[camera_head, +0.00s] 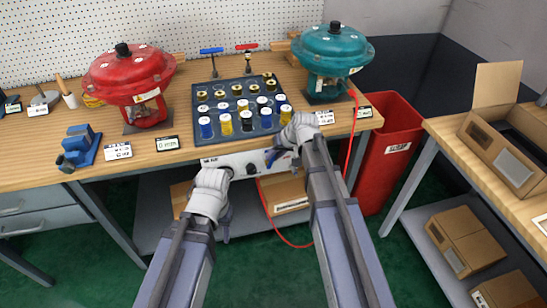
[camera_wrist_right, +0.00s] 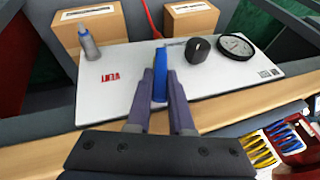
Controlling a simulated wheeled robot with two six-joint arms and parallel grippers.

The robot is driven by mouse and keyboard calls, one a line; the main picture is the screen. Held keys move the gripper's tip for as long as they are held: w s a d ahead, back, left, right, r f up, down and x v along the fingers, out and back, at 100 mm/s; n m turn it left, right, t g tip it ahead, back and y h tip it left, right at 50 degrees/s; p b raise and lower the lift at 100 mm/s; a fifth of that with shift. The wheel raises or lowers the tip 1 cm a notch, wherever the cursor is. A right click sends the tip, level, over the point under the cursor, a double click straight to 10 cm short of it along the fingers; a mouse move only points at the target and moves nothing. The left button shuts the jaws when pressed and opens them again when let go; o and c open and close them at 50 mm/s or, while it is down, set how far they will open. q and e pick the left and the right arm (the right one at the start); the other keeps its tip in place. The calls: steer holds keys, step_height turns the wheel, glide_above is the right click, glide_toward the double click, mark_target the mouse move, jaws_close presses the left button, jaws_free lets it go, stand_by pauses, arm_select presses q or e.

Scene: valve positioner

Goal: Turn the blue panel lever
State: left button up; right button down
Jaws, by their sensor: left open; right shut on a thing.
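The blue panel lever (camera_wrist_right: 160,70) stands out from the white panel in the right wrist view, between the two fingers of my right gripper (camera_wrist_right: 158,92). The fingers are shut on it. In the head view my right gripper (camera_head: 274,156) is at the white panel (camera_head: 228,161) under the bench's front edge, and its wrist hides much of the panel and gauge. My left gripper (camera_head: 226,226) is open and empty, below and to the left of the panel, pointing down. Its fingers are partly hidden by its own wrist.
A black knob (camera_wrist_right: 198,49) and a round gauge (camera_wrist_right: 236,47) sit beside the lever on the panel; a grey bottle-shaped fitting (camera_wrist_right: 88,42) is at the other end. A red hose (camera_head: 265,205) hangs below. A red bin (camera_head: 390,150) stands right of the bench.

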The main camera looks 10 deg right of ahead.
steer(key=shift+d+f+y+b, duration=0.35)
steer(key=shift+y, duration=0.05)
steer(key=y+b, duration=0.1)
steer(key=b, duration=0.1)
steer(key=d+f+m+y+b, duration=0.1)
steer(key=y+b, duration=0.1)
steer(key=b, duration=0.1)
steer(key=d+f+y+b, duration=0.1)
steer(key=y+b, duration=0.1)
steer(key=b, duration=0.1)
steer(key=shift+f, duration=0.1)
steer(key=f+y+b, duration=0.1)
steer(key=y+b, duration=0.1)
steer(key=b, duration=0.2)
steer(key=m+t+y+b, duration=0.1)
steer(key=y+b, duration=0.1)
steer(key=b, duration=0.3)
steer(key=f+m+y+b, duration=0.1)
steer(key=y+b, duration=0.1)
steer(key=b, duration=0.2)
steer(key=shift+d+f+t, duration=0.3)
steer(key=shift+d, duration=0.1)
steer(key=shift+m+y+b, duration=0.3)
steer(key=shift+y+b, duration=0.4)
steer(key=shift+b, duration=0.5)
steer(key=shift+r, duration=0.15)
